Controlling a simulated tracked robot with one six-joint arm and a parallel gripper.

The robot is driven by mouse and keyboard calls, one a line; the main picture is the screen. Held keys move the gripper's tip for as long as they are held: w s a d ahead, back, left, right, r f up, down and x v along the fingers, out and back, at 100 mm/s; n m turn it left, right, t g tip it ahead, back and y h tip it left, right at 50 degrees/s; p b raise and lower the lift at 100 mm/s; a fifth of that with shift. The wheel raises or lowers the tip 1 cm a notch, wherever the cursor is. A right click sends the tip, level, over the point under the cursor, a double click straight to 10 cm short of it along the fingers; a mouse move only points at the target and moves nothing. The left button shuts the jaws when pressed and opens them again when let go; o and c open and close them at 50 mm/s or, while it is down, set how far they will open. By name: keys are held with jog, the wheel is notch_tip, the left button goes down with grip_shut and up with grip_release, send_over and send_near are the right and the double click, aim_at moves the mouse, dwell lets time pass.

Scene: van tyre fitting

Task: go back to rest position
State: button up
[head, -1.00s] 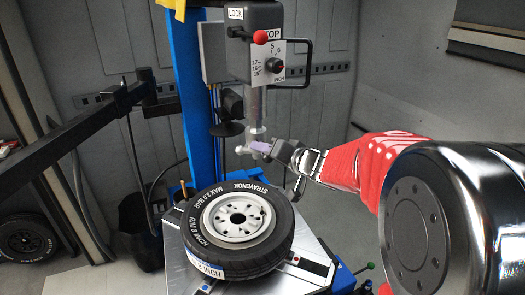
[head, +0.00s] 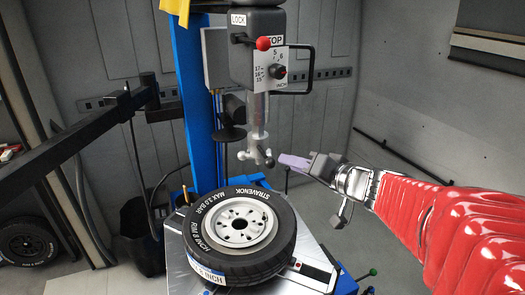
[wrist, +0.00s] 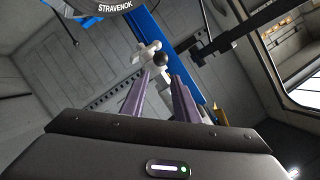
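My gripper (head: 283,160) is just right of the grey mount head (head: 258,157) at the bottom of the tyre machine's post, with a small gap between them in the head view. Its purple fingers (wrist: 161,80) are spread and empty in the wrist view. My arm, in a red sleeve, reaches in from the right in the head view.
A tyre (head: 275,240) on a white rim (head: 240,222) lies flat on the machine's turntable below the mount head. The control box (head: 258,20) with a red-knobbed lever is above. A black side arm (head: 70,140) stands at left. Open floor shows at right.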

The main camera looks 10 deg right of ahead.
jog(key=shift+s+d+r, duration=0.15)
jog(key=shift+s, duration=0.25)
